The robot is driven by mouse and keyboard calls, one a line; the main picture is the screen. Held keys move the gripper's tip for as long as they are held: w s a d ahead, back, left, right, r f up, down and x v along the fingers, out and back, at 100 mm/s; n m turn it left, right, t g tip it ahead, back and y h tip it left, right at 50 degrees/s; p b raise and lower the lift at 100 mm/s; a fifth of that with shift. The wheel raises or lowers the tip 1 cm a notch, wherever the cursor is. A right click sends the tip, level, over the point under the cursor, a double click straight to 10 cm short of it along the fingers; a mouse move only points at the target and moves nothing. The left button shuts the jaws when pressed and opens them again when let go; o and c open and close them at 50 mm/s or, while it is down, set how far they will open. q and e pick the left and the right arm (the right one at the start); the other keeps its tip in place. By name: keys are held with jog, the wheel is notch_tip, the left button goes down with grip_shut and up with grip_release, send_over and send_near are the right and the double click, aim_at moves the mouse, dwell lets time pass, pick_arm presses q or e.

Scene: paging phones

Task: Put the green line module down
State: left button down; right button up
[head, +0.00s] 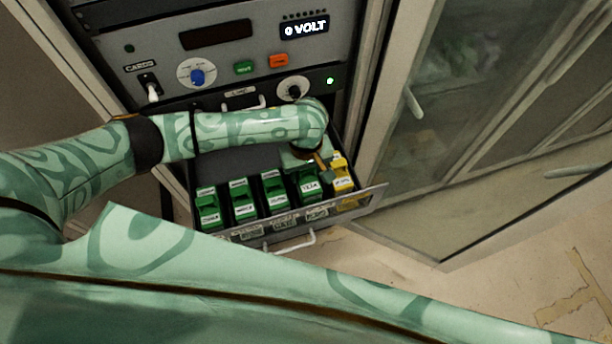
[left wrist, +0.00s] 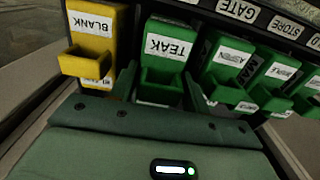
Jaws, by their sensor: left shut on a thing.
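My left gripper (head: 318,168) reaches over an open drawer (head: 374,197). In the left wrist view its two fingers (left wrist: 161,88) close on the sides of a green line module labelled TEAK (left wrist: 168,48). In the head view this module (head: 309,188) stands upright in the row in the drawer, between another green module (head: 275,190) and the yellow BLANK module (head: 342,180). The yellow module also shows in the left wrist view (left wrist: 95,25). The underside of the TEAK module is hidden, so I cannot tell if it rests on the drawer floor. My right gripper is out of view.
More green modules (head: 242,203) fill the left of the row. The drawer's front carries name labels (head: 285,224) and a handle (head: 293,242). Above is a panel with a display reading 0 VOLT (head: 304,27). A glass-doored cabinet (head: 470,90) stands to the right.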

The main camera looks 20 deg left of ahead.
pick_arm(q)
jog(key=shift+f, duration=0.9)
jog(key=c, duration=0.7)
grip_release()
notch_tip(320, 180, up, 12)
jog(key=p, duration=0.4)
jog(key=shift+r, duration=0.1)
jog(key=shift+s+d, duration=0.1)
